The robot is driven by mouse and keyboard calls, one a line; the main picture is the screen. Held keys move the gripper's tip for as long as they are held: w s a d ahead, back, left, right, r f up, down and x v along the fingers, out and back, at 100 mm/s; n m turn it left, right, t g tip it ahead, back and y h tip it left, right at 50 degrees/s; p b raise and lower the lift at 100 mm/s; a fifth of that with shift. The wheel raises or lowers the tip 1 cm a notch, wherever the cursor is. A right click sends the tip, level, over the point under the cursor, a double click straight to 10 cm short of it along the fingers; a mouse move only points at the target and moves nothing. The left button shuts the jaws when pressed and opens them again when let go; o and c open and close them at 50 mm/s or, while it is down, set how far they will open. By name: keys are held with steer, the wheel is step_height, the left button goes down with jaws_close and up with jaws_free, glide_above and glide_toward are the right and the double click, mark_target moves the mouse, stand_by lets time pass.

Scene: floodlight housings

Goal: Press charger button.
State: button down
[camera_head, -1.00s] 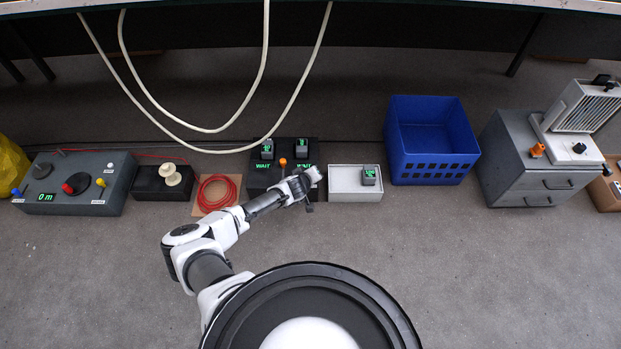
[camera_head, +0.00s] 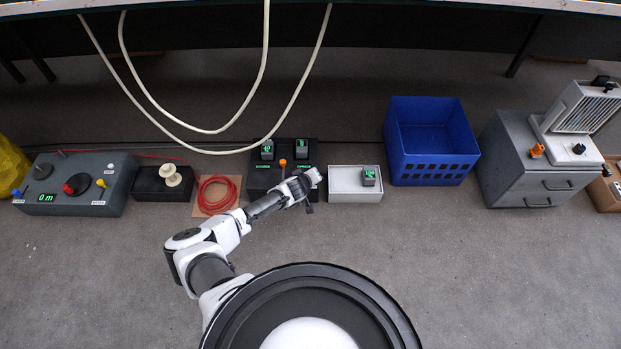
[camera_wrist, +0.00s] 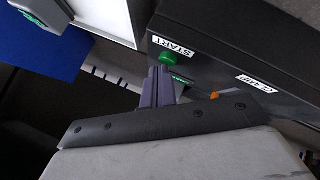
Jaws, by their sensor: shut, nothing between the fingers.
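The charger (camera_head: 257,180) is a black box in the middle of the row, with two dark batteries (camera_head: 267,150) standing in its top and green text on two displays. An orange knob (camera_head: 283,163) stands up between the displays. In the wrist view, a green button (camera_wrist: 167,58) sits on the charger's front face by a "START" label (camera_wrist: 173,46); a "CLAMP" label (camera_wrist: 260,84) is farther right. My gripper (camera_wrist: 160,74) is shut and empty, its fingertips at the green button, seemingly touching it. In the head view my arm hides the button.
A white tray (camera_head: 345,195) with one battery (camera_head: 369,176) stands right of the charger, then a blue crate (camera_head: 432,170) and a grey drawer cabinet (camera_head: 530,190). A red cable coil (camera_head: 217,194) lies left. White cables hang above.

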steer(key=shift+r+p, duration=0.6)
steer(key=shift+r, duration=0.05)
step_height(320, 180, up, 5)
steer(key=p, duration=0.5)
steer(key=shift+s+f, duration=0.1)
stand_by(0.7)
